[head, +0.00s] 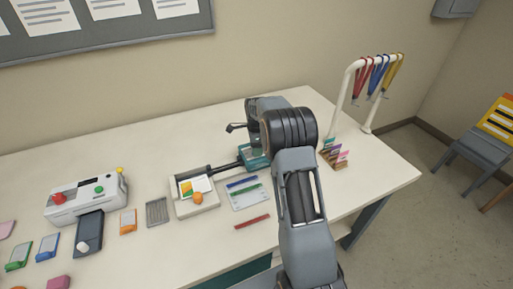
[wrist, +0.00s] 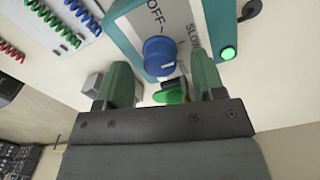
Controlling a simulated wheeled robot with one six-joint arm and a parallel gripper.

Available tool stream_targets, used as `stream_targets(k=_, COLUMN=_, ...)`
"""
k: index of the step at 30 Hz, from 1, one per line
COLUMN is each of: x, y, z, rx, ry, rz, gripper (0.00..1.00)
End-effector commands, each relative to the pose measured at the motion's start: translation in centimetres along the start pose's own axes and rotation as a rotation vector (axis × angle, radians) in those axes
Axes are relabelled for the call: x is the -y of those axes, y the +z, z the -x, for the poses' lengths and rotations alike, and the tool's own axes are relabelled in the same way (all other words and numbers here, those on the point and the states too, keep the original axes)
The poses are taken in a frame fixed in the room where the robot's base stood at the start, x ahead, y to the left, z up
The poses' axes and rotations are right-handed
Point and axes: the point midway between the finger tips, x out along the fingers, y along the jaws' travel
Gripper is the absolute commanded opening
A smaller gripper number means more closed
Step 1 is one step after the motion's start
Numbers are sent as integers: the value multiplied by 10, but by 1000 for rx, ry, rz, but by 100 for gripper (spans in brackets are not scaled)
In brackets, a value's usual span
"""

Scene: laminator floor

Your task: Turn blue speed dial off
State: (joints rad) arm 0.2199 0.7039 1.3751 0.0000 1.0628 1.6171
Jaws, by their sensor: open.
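The blue speed dial (wrist: 159,55) is a round knob on the pale front panel of a teal-edged machine (wrist: 117,18) in the wrist view. The panel reads OFF above the dial and SLOW to its right; I cannot tell surely which mark the dial points at. My gripper (wrist: 163,78) is open, its two green fingers spread left and right of the dial's lower side. The dial shows between and just beyond the fingertips, and contact is not visible. In the head view, the teal machine (head: 254,161) is mostly hidden behind my arm, and the dial is hidden.
A green lit button (wrist: 228,53) and a dark crank (wrist: 250,10) are right of the dial. A green piece (wrist: 172,97) shows between the fingers. Binding coils (wrist: 55,25) lie left. A paper trimmer (head: 196,205) stands left of the machine; a lanyard rack (head: 347,90) stands right.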

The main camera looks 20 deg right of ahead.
Motion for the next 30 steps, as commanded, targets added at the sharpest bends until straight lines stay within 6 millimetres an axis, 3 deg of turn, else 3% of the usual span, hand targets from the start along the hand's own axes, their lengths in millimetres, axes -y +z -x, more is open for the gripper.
stream_targets(k=15, x=0, y=0, z=-11, rx=0, ry=0, rz=1, gripper=62)
stream_targets(k=30, x=0, y=0, z=-11, rx=0, ry=0, rz=1, gripper=14)
